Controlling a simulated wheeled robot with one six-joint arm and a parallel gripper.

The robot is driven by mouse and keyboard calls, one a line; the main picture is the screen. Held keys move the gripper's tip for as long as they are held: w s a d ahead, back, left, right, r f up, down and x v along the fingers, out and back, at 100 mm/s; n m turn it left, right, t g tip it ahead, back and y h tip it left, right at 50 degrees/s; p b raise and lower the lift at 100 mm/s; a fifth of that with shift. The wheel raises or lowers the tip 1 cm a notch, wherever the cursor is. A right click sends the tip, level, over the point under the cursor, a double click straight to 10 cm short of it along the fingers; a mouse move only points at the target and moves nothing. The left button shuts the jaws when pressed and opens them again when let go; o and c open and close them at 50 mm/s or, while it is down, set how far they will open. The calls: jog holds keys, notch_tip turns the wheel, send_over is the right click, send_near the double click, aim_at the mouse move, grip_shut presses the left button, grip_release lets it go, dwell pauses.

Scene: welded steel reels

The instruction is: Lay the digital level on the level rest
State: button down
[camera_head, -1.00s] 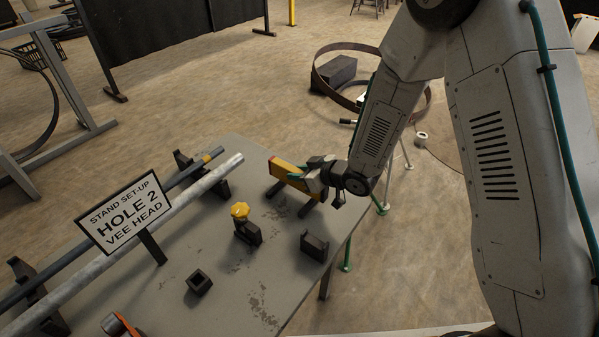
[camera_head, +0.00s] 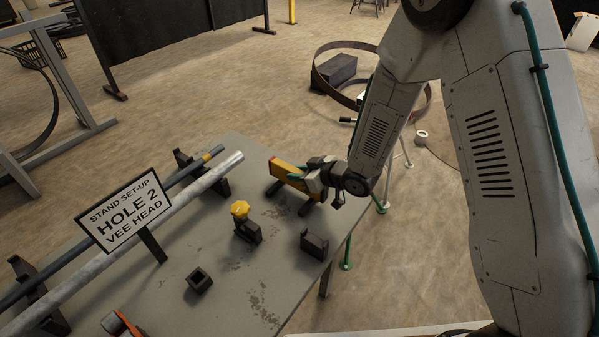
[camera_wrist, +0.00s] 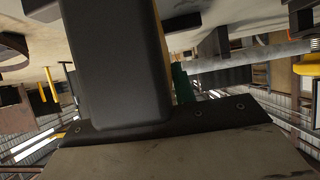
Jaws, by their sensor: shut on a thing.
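The digital level (camera_head: 285,171) is a yellow bar with a red end, over the far right part of the grey table. My gripper (camera_head: 309,177) is shut on it from the right and hides its right part. Two short dark bars, which look like the level rest (camera_head: 306,209), show just below the level. I cannot tell whether the level touches them or hangs slightly above. In the wrist view, a large dark block fills the middle, with a thin yellow strip beside it.
A black clamp with a yellow knob (camera_head: 240,210), a dark U-shaped block (camera_head: 314,245) and a small square socket (camera_head: 199,281) stand nearby on the table (camera_head: 225,265).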

jog(key=shift+f, duration=0.3)
dwell(0.4)
jog(key=c, duration=1.1)
grip_release()
jog(key=shift+o, duration=0.2)
jog(key=o, duration=1.1)
jog(key=shift+c, duration=0.2)
